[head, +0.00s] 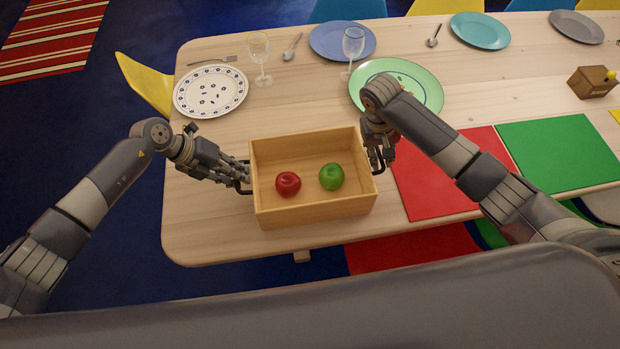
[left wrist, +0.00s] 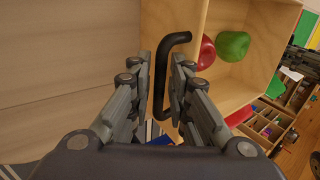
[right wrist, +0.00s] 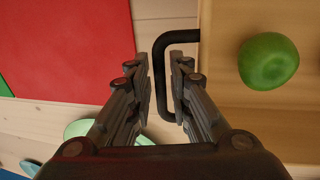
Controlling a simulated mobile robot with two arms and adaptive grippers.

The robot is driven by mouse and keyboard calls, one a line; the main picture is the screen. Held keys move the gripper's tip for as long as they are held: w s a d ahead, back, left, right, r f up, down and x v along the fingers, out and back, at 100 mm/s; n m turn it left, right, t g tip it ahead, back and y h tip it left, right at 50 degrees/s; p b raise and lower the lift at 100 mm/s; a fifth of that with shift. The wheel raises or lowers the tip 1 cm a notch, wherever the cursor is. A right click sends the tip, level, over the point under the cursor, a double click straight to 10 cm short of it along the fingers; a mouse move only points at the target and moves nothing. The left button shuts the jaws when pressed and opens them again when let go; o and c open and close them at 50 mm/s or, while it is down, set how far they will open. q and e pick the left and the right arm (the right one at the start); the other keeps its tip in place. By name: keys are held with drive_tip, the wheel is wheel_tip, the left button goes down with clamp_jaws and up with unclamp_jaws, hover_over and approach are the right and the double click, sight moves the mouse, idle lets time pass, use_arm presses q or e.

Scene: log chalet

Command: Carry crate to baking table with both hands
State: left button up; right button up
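A light wooden crate (head: 310,208) stands near the front edge of the dining table (head: 205,225). A red apple (head: 288,184) and a green apple (head: 331,177) lie in it. My left gripper (head: 243,177) is at the crate's left side, its open fingers on either side of the black handle (left wrist: 161,75). My right gripper (head: 377,162) is at the right side, its open fingers on either side of the other black handle (right wrist: 159,75). Gaps show between fingers and handles in both wrist views. I cannot identify a baking table.
A patterned plate (head: 211,92), green plate (head: 420,84) and two wine glasses (head: 258,55) stand behind the crate. A red mat (head: 430,185) and green mat (head: 558,153) lie to the right. A yellow chair (head: 144,84) is at the table's left end.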

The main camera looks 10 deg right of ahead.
use_arm(q)
drive_tip(key=shift+d+f, duration=0.15)
drive_tip(key=shift+f, duration=0.15)
use_arm(e)
drive_tip(key=shift+d+f, duration=0.1)
drive_tip(key=shift+f, duration=0.25)
use_arm(q)
drive_tip(key=shift+c, duration=0.6)
use_arm(e)
drive_tip(key=shift+c, duration=0.6)
use_arm(q)
clamp_jaws()
use_arm(e)
clamp_jaws()
